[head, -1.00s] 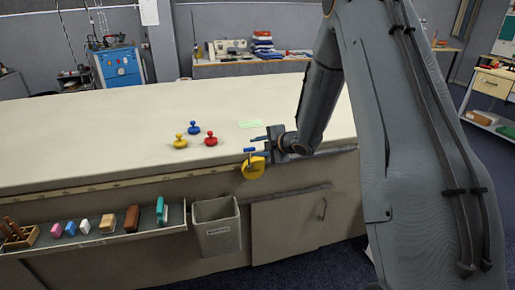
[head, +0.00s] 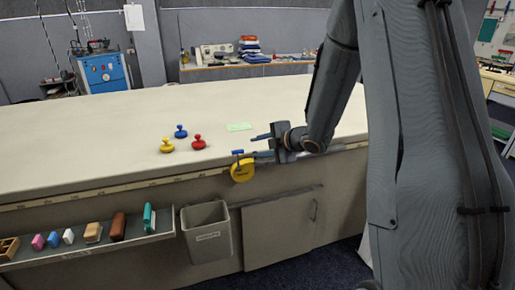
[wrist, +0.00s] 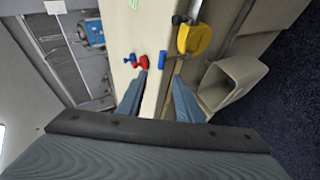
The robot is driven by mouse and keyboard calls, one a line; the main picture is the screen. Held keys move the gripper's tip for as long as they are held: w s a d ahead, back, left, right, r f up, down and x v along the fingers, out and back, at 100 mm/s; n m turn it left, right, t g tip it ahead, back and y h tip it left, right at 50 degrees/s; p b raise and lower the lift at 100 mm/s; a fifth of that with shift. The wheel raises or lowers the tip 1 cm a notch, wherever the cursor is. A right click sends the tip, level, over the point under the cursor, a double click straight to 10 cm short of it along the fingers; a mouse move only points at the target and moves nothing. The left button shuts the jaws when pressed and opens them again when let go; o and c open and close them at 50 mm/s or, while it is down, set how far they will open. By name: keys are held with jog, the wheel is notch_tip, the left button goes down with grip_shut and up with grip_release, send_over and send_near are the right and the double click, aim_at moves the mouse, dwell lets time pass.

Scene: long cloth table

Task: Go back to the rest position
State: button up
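My gripper (head: 258,146) is at the front edge of the long cloth table (head: 90,140), on the right side of the head view. Its two fingers are apart with nothing between them; the wrist view (wrist: 160,78) also shows them spread. A yellow round tool (head: 242,172) with a dark blue bar (head: 237,152) hangs at the table's front edge, just left of the fingertips. In the wrist view the yellow tool (wrist: 196,40) lies beyond the fingers, apart from them.
Yellow (head: 167,146), blue (head: 181,132) and red (head: 198,142) knobbed pieces stand on the table, near a green sheet (head: 239,127). Below the edge are a grey bin (head: 207,234) and a shelf (head: 90,244) with several small items. The table's left part is clear.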

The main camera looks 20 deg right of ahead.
jog(key=s+a+m+g+h, duration=0.1)
jog(key=s+m+g, duration=0.3)
jog(key=s+m, duration=0.6)
jog(key=s+a+f+m+g+h, duration=0.1)
jog(key=s+m+g+h, duration=0.3)
jog(key=s+m, duration=0.7)
jog(key=s+a+g, duration=0.1)
jog(key=s, duration=0.9)
jog(key=shift+s+f+h, duration=0.15)
jog(key=shift+s+h, duration=0.1)
jog(key=shift+h, duration=0.05)
